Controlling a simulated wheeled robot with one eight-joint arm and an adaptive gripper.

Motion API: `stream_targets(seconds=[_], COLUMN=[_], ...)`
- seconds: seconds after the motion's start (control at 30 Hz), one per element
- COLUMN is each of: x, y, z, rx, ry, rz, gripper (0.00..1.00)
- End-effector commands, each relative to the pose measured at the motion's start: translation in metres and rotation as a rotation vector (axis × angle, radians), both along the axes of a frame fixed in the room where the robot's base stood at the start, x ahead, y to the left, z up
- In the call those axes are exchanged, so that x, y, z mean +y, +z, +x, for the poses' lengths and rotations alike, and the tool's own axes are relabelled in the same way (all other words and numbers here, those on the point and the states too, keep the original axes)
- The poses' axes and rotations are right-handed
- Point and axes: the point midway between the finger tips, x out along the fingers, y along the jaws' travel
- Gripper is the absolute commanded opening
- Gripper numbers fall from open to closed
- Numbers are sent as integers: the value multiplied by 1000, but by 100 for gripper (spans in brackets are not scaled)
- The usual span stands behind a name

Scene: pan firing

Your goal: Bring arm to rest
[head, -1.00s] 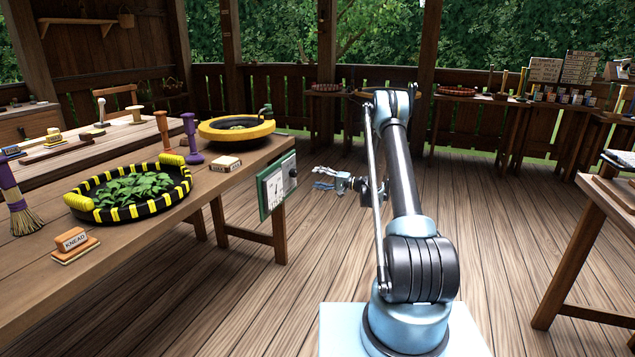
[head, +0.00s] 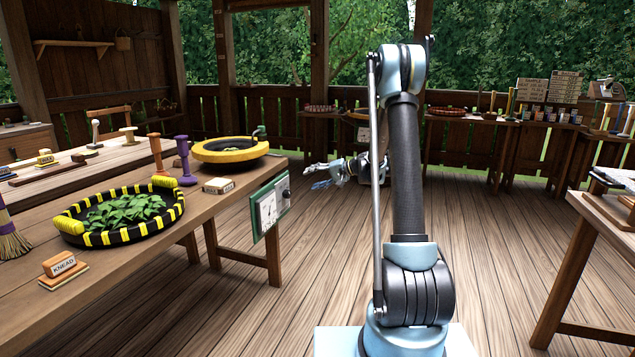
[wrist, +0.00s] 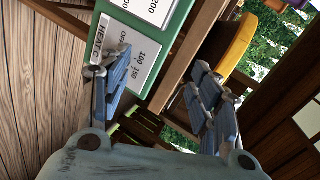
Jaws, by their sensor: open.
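My gripper (head: 322,178) is open and empty in the head view, held out to the left of my arm over the open floor. It is apart from the long table and from the dial panel (head: 269,205) on that table's end. In the wrist view my gripper (wrist: 160,95) shows its two blue fingers spread, with nothing between them. The green-framed panel (wrist: 135,50) with printed numbers lies beyond the left finger, and part of the yellow pan rim (wrist: 235,48) shows beyond the right finger.
The left table (head: 205,225) holds a black-and-yellow pan of green leaves (head: 70,232), a yellow pan (head: 228,158), a "KNEAD" stamp block (head: 62,265) and purple and orange handled tools. Another table (head: 600,210) stands at the right. The plank floor (head: 480,250) between is clear.

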Motion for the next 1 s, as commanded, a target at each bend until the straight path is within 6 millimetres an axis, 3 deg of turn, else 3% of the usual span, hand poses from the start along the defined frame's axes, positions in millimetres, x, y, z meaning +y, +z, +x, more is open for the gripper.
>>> stream_targets(seconds=[0.2,0.5,1.0], x=[-9,-26,-65], y=[29,55,71], z=[-46,-114,-239], rx=[9,24,49], ry=[7,17,28], rz=[-109,-260,-509], gripper=[57,57,57])
